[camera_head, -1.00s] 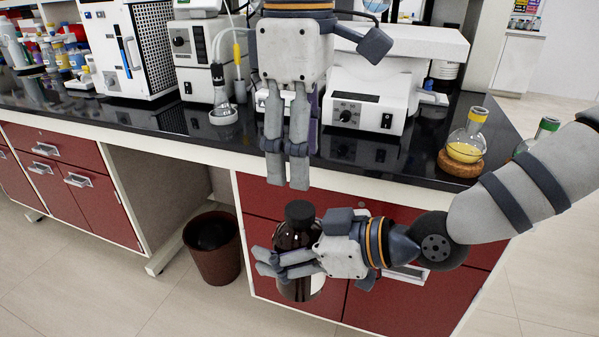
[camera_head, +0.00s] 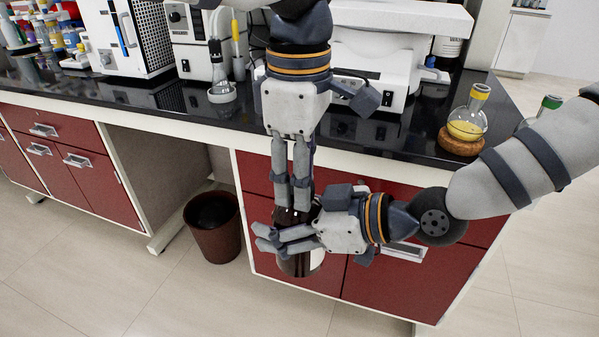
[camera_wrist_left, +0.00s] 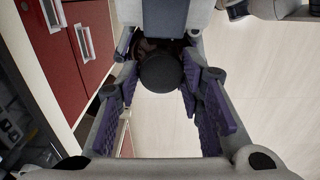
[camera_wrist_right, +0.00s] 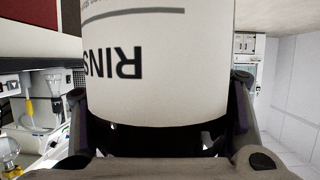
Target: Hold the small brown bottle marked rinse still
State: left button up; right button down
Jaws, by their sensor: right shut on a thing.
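The brown bottle (camera_head: 298,265) is upright in front of the red drawers, held off the floor. Its white label reads "RINS", upside down, in the right wrist view (camera_wrist_right: 150,75). My right gripper (camera_head: 270,240) comes in from the right and is shut around the bottle's body. My left gripper (camera_head: 290,202) points down over the bottle top. In the left wrist view the dark cap (camera_wrist_left: 160,72) lies between its spread fingers, with gaps visible beside it. In the head view those fingers hide the cap.
The black bench top (camera_head: 400,150) with its red drawers (camera_head: 375,285) stands just behind the bottle. A yellow flask (camera_head: 466,125) sits on a cork ring near the bench's right end. A brown bin (camera_head: 213,230) stands on the floor to the left.

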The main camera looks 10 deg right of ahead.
pick_arm(q)
jog(key=shift+n, duration=1.7)
grip_shut()
jog(key=o, duration=1.3)
grip_release()
jog(key=shift+c, duration=0.2)
jog(key=shift+r, duration=0.1)
